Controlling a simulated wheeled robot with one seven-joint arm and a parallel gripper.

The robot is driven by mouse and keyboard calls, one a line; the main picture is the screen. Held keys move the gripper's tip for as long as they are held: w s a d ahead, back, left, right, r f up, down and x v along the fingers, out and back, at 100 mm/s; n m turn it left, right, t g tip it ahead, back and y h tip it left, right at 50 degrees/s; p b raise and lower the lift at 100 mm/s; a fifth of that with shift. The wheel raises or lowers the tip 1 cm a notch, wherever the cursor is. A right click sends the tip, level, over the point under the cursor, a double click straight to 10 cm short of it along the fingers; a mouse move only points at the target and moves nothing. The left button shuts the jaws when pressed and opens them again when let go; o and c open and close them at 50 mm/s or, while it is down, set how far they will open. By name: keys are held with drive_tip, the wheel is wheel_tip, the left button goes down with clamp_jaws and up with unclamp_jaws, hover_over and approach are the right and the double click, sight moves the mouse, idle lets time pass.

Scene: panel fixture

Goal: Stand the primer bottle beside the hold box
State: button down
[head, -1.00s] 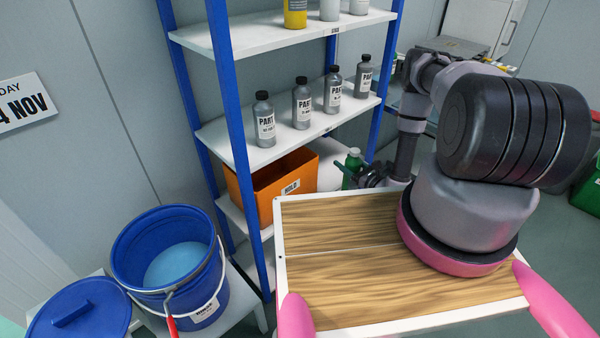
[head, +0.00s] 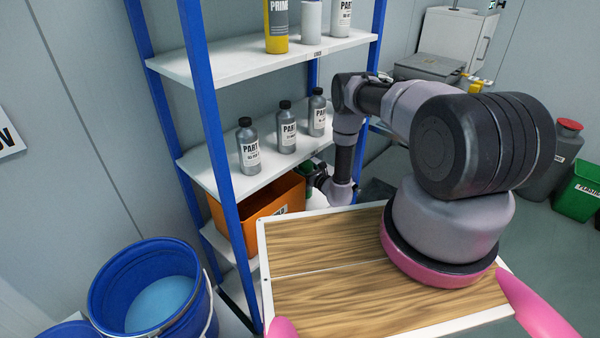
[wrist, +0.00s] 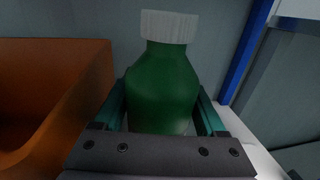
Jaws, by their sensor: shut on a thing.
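My gripper (wrist: 160,108) is shut on a green bottle (wrist: 162,85) with a whitish cap, its teal fingers on either side. The bottle looks upright; its base is hidden, so I cannot tell if it touches the shelf. In the head view only a sliver of green (head: 304,169) shows beside my gripper (head: 318,178). The orange hold box (head: 240,217) stands on the low shelf, just left of the bottle; it also shows in the wrist view (wrist: 75,75). A yellow and grey bottle (head: 277,28) with a label starting "PRIM" stands on the top shelf.
Grey bottles (head: 287,135) line the middle shelf above the box. A blue rack post (head: 222,150) stands in front on the left. A wood-topped tray surface (head: 325,290) lies before the rack. A blue bucket (head: 150,262) is at lower left.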

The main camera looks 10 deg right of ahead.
drive_tip(key=shift+w+a+f, duration=0.1)
drive_tip(key=shift+w+f, duration=0.05)
drive_tip(key=shift+f, duration=0.7)
drive_tip(key=shift+w+a+f, duration=0.1)
drive_tip(key=shift+w+f, duration=0.05)
drive_tip(key=shift+f, duration=0.7)
drive_tip(key=shift+f, duration=0.15)
drive_tip(key=shift+c, duration=1.1)
unclamp_jaws()
drive_tip(key=v, duration=1.2)
